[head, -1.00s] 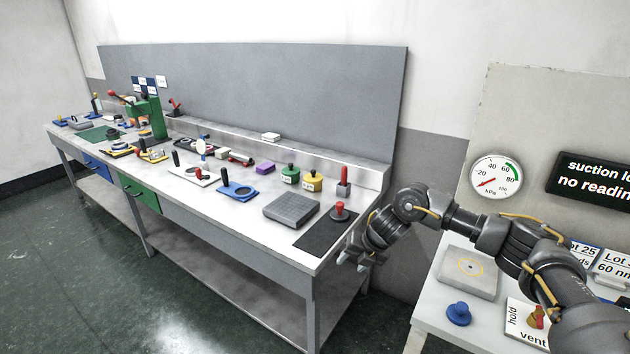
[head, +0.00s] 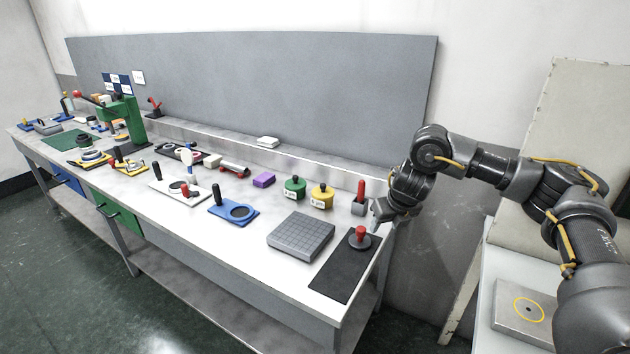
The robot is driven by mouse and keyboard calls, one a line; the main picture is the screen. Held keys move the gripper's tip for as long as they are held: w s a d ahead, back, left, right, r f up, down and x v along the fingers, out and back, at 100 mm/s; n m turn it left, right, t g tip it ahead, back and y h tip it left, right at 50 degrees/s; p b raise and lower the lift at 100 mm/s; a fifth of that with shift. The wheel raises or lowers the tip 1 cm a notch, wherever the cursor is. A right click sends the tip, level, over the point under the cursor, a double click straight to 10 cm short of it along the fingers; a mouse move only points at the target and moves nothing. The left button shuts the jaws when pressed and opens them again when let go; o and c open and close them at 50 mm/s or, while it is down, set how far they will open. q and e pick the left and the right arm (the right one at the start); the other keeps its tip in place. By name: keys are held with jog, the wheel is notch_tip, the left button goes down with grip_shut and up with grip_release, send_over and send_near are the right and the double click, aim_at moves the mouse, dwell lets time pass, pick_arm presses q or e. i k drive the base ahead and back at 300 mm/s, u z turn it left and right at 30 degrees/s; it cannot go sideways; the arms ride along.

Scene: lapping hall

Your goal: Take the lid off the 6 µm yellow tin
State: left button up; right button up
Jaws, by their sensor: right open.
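The yellow tin (head: 321,196) stands upright on the bench toward its right end, with a dark knob on top and a white label on its front. Its lid appears to be on; the label is too small to read. A green tin (head: 294,188) of the same shape stands just left of it. My right gripper (head: 376,217) is open and empty at the bench's right end, to the right of the yellow tin and apart from it. My left gripper is not in view.
A red-handled tool in a grey block (head: 360,198) stands between the yellow tin and my right gripper. A red-knobbed grey piece (head: 360,238) sits on a black mat (head: 340,276). A gridded grey plate (head: 301,236) lies in front of the tins. A purple block (head: 263,180) is left.

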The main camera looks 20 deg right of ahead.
aim_at(322, 193)
jog(key=i, duration=1.15)
